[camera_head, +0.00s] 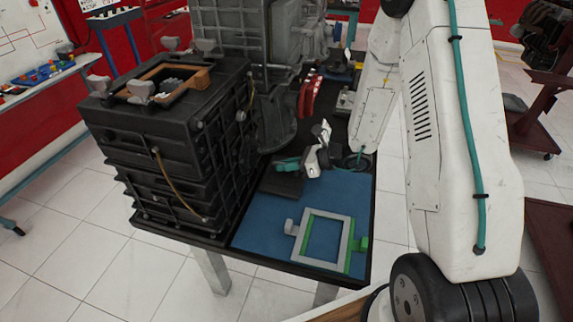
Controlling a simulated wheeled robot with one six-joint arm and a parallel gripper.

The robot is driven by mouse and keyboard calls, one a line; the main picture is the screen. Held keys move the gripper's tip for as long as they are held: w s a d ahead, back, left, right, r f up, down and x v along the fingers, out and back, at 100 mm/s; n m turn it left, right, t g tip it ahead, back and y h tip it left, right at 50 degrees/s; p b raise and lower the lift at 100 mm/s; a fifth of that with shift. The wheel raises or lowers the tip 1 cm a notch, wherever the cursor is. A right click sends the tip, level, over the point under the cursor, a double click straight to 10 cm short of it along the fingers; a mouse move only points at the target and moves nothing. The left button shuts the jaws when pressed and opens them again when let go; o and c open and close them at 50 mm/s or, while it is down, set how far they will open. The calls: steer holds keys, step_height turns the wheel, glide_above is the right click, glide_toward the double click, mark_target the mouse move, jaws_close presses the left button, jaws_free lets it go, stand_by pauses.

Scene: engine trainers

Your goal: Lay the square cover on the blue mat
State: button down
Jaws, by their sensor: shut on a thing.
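The blue mat (262,222) lies on the front of a dark bench top, right of the large black engine block. My gripper (288,165) is above the far left part of the mat, with its teal fingers pointing left. It is shut on a small dark square plate, which looks like the square cover (281,184). The cover hangs flat below the fingers, close beside the block. I cannot tell whether it touches the mat. The exact grip is too small to make out.
A grey and green square frame (325,240) with side tabs lies on the mat's front right. The black engine block (150,130) has a tan-rimmed square opening (172,82) on top with wing knobs around it. Red parts (310,97) stand behind my gripper. The mat's front left is clear.

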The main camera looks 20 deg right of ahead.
steer(key=c, duration=1.5)
jaws_free()
steer(key=shift+o, duration=0.2)
